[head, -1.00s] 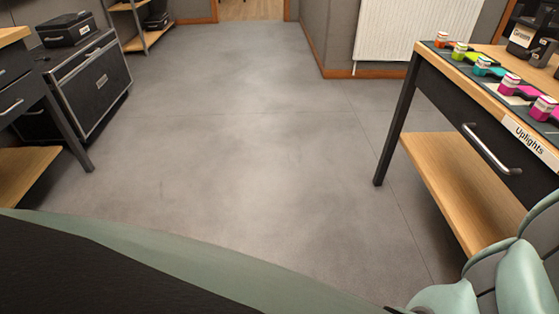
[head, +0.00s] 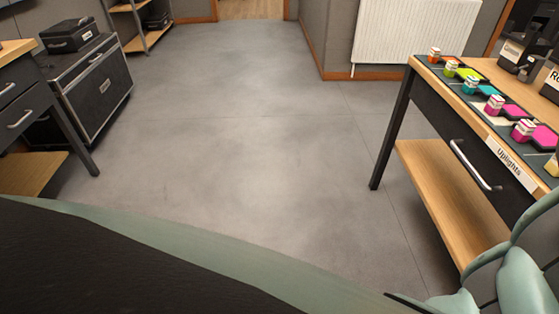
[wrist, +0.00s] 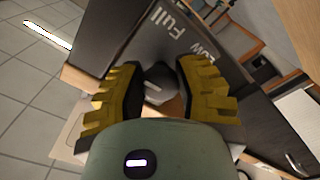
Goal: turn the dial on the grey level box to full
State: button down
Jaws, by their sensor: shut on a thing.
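In the wrist view, the grey level box (wrist: 125,42) lies in front of my gripper, its dark face printed "Full" and partly "Low". A dial (wrist: 156,88) stands out from this face. My gripper (wrist: 163,92) has its two yellow, notched fingers on either side of the dial and is shut on it. The dial's lower part is hidden by the fingers and the gripper body, and I cannot read its exact pointing. The head view does not show my gripper or the dial.
In the head view, a wooden bench (head: 425,160) labelled "Uplights" stands at the right with coloured faders (head: 492,104). A black case (head: 85,95) and another bench (head: 35,110) stand at the left. The grey floor between is clear. A radiator (head: 412,35) is on the back wall.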

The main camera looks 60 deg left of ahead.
jog(key=m+p, duration=0.2)
jog(key=m, duration=0.2)
jog(key=shift+w+a+m+p, duration=0.1)
jog(key=shift+m+p, duration=0.2)
jog(key=shift+f+m+p, duration=0.15)
jog(key=shift+m+p, duration=0.4)
jog(key=shift+m, duration=1.95)
jog(key=c, duration=0.6)
grip_release()
jog(key=v, duration=1.2)
